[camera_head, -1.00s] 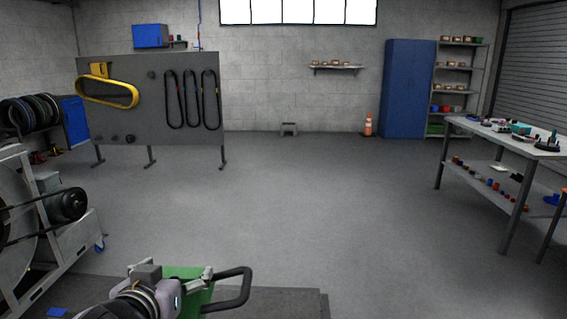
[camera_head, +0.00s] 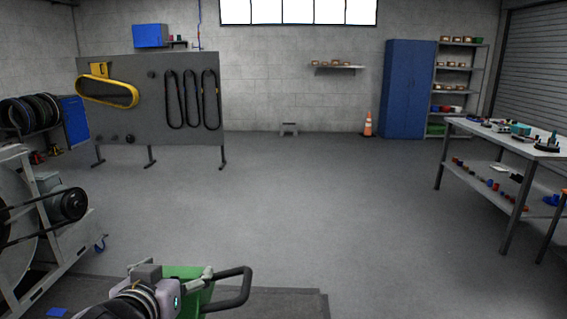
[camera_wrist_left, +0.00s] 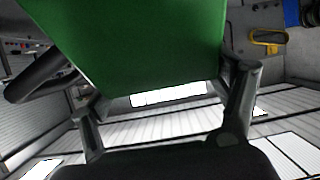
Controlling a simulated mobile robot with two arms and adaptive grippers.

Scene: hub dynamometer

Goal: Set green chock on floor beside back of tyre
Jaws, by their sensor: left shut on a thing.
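The green chock (camera_head: 196,297) has a black loop handle (camera_head: 240,290) on its right side and shows at the bottom of the head view. My left gripper (camera_head: 178,278) is shut on it. In the left wrist view the green chock (camera_wrist_left: 145,45) fills the upper middle between the two fingers of my left gripper (camera_wrist_left: 162,105), with the dark handle at left. In the head view the gripper and arm hide part of the chock. The tyre and its back side cannot be made out in these frames. My right gripper is not in view.
A grey machine frame with a black belt wheel (camera_head: 72,204) stands at left. A dark, low platform (camera_head: 285,300) lies at the bottom. A workbench (camera_head: 520,146) is at right, and a grey panel (camera_head: 150,70) with belts stands behind. The middle floor is clear.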

